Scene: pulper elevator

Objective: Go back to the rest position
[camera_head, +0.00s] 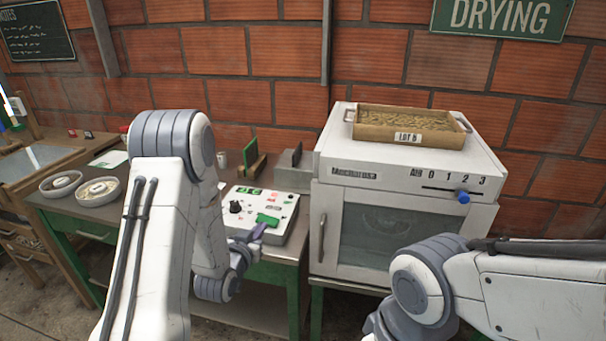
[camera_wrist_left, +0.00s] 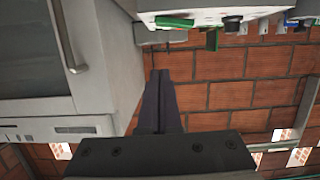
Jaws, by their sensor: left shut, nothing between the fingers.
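My left gripper (camera_head: 258,234) is just in front of the right edge of the white control box (camera_head: 290,232), close to its green part (camera_head: 267,220). In the left wrist view its dark fingers (camera_wrist_left: 160,78) are together with nothing between them, and the control box (camera_wrist_left: 225,14) shows upside down at the top. I cannot tell whether the fingers touch the box. My right arm comes in from the right in the head view, in front of the dryer, and its gripper is out of frame.
A white dryer oven (camera_head: 330,170) with a glass door and a blue slider knob (camera_head: 463,197) stands at right. A tray marked LOT 5 (camera_head: 385,132) with beans sits on it. Two round dishes (camera_head: 58,190) lie on the green table at left. A brick wall closes the back.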

